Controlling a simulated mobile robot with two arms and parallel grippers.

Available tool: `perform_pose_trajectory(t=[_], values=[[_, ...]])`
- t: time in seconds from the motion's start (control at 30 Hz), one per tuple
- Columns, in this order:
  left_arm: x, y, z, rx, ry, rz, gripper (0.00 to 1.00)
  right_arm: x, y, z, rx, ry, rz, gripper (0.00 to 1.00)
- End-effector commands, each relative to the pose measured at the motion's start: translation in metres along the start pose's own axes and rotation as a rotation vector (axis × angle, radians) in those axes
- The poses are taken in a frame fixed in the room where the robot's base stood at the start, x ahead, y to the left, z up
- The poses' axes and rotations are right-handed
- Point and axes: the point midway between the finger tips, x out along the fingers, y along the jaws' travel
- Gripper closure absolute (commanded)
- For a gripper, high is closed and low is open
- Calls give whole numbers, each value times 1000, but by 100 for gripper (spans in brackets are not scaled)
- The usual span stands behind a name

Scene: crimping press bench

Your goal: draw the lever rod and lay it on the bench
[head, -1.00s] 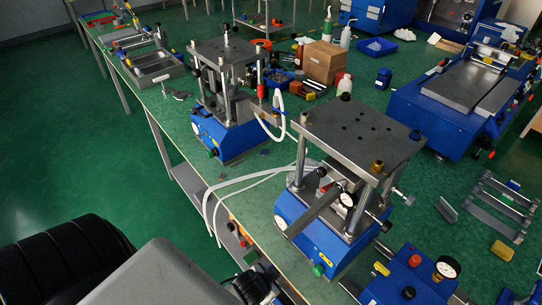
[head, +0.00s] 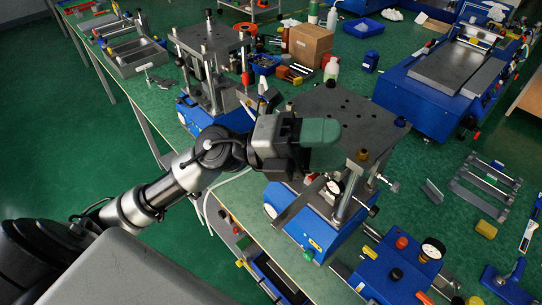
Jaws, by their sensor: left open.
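The near blue press (head: 318,236) stands on the green bench with a steel top plate (head: 350,110) on posts. A grey flat bar (head: 296,207) sticks out from its middle toward the front left, tilted. I cannot tell for sure whether this bar is the lever rod. My left gripper (head: 334,146), with green-grey fingers, is open and empty. In the picture it covers the left part of the top plate and lies above the bar, seemingly apart from both. My right gripper is not in view.
A second blue press (head: 205,117) stands behind to the left. A blue control box (head: 395,275) with a gauge is at the front right.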

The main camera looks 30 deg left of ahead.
Motion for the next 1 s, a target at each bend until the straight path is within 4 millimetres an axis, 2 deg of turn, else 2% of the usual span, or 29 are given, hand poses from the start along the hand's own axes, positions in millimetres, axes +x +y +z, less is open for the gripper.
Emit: perform_pose_trajectory(t=[0.1, 0.17, 0.3, 0.43, 0.53, 0.63, 0.77, 1.0], values=[[-10, 24, -13, 163, 235, 290, 47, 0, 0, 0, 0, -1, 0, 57], [-23, 38, -12, 225, 324, 450, 47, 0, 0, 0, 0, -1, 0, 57], [-62, 61, 2, 318, 449, 801, 47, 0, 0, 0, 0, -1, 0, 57], [-93, 67, 16, 350, 487, 1027, 47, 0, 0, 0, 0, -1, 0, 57], [-105, 68, 22, 358, 495, 1112, 47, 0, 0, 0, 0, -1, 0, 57], [-107, 72, 23, 356, 500, 1138, 47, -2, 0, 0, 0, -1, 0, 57], [-102, 84, 20, 353, 501, 1135, 47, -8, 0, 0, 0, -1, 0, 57], [-86, 124, 11, 352, 501, 1131, 47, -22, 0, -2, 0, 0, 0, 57]])
